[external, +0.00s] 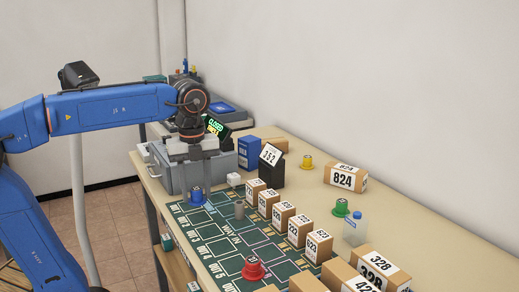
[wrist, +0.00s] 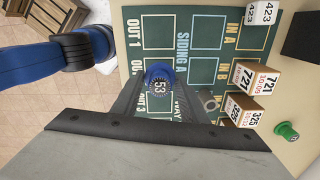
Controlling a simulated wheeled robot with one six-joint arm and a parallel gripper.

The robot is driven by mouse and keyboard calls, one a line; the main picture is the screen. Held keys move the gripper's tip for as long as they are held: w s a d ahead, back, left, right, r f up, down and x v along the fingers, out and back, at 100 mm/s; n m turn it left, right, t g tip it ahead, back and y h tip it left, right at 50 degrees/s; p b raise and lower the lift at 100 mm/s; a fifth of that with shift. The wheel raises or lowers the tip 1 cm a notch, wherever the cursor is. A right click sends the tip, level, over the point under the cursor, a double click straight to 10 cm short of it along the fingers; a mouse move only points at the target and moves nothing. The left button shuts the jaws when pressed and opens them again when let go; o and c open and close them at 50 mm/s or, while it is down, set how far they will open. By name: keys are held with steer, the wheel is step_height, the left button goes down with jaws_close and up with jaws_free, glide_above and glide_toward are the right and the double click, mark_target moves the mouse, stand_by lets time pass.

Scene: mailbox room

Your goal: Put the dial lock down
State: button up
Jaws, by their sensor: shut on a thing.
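The dial lock (external: 196,197) is a round blue piece with a wide base and a numbered face. It is at the upper left of the dark green mat (external: 226,247) in the external view. In the wrist view the lock (wrist: 160,78) shows the number 53. My gripper (external: 196,188) points down and is shut on the lock, with a finger on either side. The lock is at or just above the mat near the OUT labels; I cannot tell whether it touches. The fingers hide part of it.
Numbered boxes (external: 299,230) stand in a row along the mat's right side. A grey cylinder (external: 239,210) stands close by on the mat. A red dial piece (external: 253,268) is nearer the front. Mat squares nearby are bare.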

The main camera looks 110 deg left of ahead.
mark_target(198, 204)
steer(key=shift+f, duration=2.25)
steer(key=shift+f, duration=0.15)
steer(key=o, duration=1.1)
step_height(198, 204, up, 12)
steer(key=shift+r, duration=0.2)
